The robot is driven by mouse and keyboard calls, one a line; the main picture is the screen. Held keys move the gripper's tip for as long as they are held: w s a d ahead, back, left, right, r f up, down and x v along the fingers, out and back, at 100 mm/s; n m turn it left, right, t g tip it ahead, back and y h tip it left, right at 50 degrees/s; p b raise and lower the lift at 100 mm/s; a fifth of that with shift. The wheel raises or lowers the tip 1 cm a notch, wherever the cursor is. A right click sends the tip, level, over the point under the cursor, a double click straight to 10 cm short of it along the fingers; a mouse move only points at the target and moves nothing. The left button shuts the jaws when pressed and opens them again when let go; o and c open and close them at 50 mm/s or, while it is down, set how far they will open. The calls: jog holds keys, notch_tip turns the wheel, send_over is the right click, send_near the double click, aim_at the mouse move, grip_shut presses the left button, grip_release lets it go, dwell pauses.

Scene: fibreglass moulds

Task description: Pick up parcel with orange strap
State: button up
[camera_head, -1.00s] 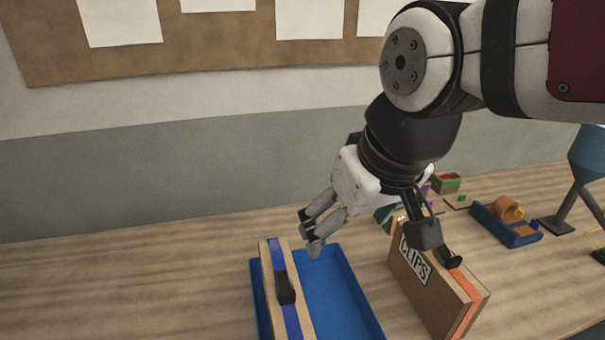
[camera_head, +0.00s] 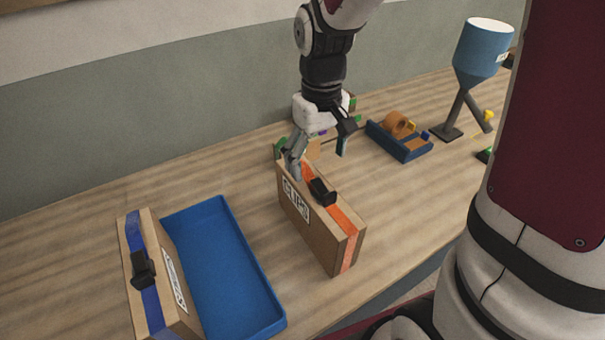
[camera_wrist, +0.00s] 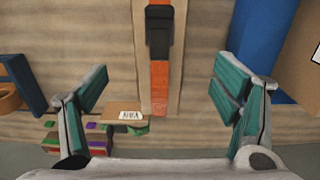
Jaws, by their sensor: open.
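The parcel with the orange strap (camera_head: 318,222) is a brown box standing on edge on the wooden bench. The orange strap (camera_wrist: 159,80) runs along its narrow top, with a black handle or buckle (camera_wrist: 159,30) on it. A white label faces left in the head view. My gripper (camera_head: 318,160) is above the far end of this parcel. In the wrist view my open gripper (camera_wrist: 165,95) has one teal-padded finger to each side of the strapped top edge, with clear gaps and nothing held. Another brown parcel with a blue strap (camera_head: 155,275) stands at the left.
A blue tray (camera_head: 235,265) lies between the two parcels. Small coloured items lie behind my gripper. The bench's left rear is clear.

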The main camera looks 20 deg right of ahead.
aim_at(316, 194)
notch_tip(316, 194, down, 11)
jog(key=shift+f+p, duration=0.15)
jog(key=shift+p, duration=0.25)
grip_shut()
dwell(0.5)
